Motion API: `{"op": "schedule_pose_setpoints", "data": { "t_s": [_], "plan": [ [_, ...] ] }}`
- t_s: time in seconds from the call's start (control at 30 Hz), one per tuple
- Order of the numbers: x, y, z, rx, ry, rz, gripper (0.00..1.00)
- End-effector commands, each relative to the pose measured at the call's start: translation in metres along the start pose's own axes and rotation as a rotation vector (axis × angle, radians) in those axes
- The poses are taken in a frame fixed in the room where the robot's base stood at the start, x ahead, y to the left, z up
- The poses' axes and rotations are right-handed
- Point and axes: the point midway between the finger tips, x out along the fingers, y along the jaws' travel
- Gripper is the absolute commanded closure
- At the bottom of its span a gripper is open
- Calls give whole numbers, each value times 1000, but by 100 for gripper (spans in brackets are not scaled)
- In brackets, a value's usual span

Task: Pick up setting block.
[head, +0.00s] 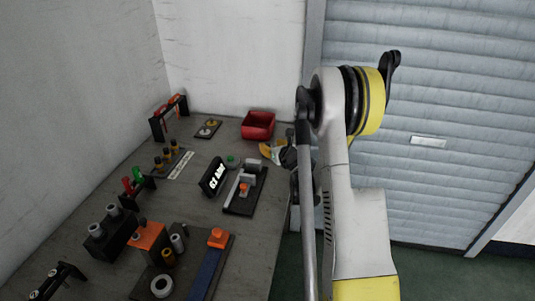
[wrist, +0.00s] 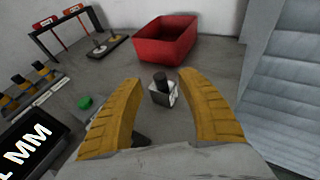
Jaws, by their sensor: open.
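A small metal-grey block with a dark round knob on top, which looks like the setting block (wrist: 162,92), stands on the bench in the wrist view. My gripper (wrist: 159,78) is open, its two yellow ribbed fingers on the left and right of the block. A gap shows on both sides, and neither finger visibly touches it. In the head view my gripper (head: 277,153) is low over the bench's right side, near the back. I cannot make out the block there; my gripper and arm seem to cover it.
A red bin (wrist: 165,40) stands just beyond the block. A display reading in MM (head: 214,177) and a dark-based fixture (head: 246,190) stand nearby, with a green button (wrist: 85,102) to the left. Racks and tools line the bench's left side. A shutter (head: 440,120) is at right.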

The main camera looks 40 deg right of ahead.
Motion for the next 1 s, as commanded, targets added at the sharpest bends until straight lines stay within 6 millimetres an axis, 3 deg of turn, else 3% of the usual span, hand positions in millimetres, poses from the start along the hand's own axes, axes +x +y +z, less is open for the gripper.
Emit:
{"op": "schedule_pose_setpoints", "data": {
  "t_s": [0.2,0.5,0.63,0.67,1.0],
  "plan": [
    [34,0,-5,-1,0,1,55],
    [38,0,-3,-1,0,0,57],
    [38,0,-3,-1,0,0,96],
    [38,0,-3,-1,0,0,100],
    [38,0,-2,-1,0,0,100]
  ]
}}
